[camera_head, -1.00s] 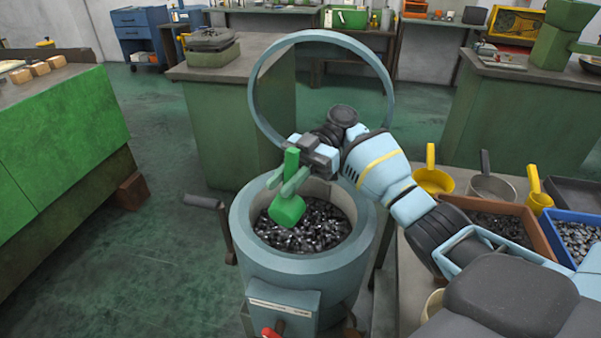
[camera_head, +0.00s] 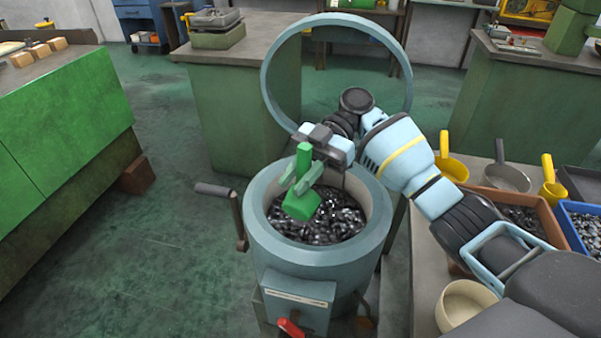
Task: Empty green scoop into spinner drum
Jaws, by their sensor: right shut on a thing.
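The green scoop (camera_head: 301,204) hangs tilted over the mouth of the spinner drum (camera_head: 318,262), its handle pointing up. My right gripper (camera_head: 306,172) is shut on the scoop's handle. The scoop's head is low, at or just above the dark metal pieces (camera_head: 325,221) in the drum; I cannot tell whether it touches them. The inside of the scoop is hidden, so its contents do not show. The drum's round lid ring (camera_head: 268,92) stands raised behind it. My left gripper is not in view.
On the right bench are yellow scoops (camera_head: 549,190), a metal pan (camera_head: 507,178), an orange bin (camera_head: 552,222), a blue bin (camera_head: 562,221) of metal pieces and a cream bowl (camera_head: 466,300). A handle (camera_head: 214,190) juts left from the drum. Open floor lies left.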

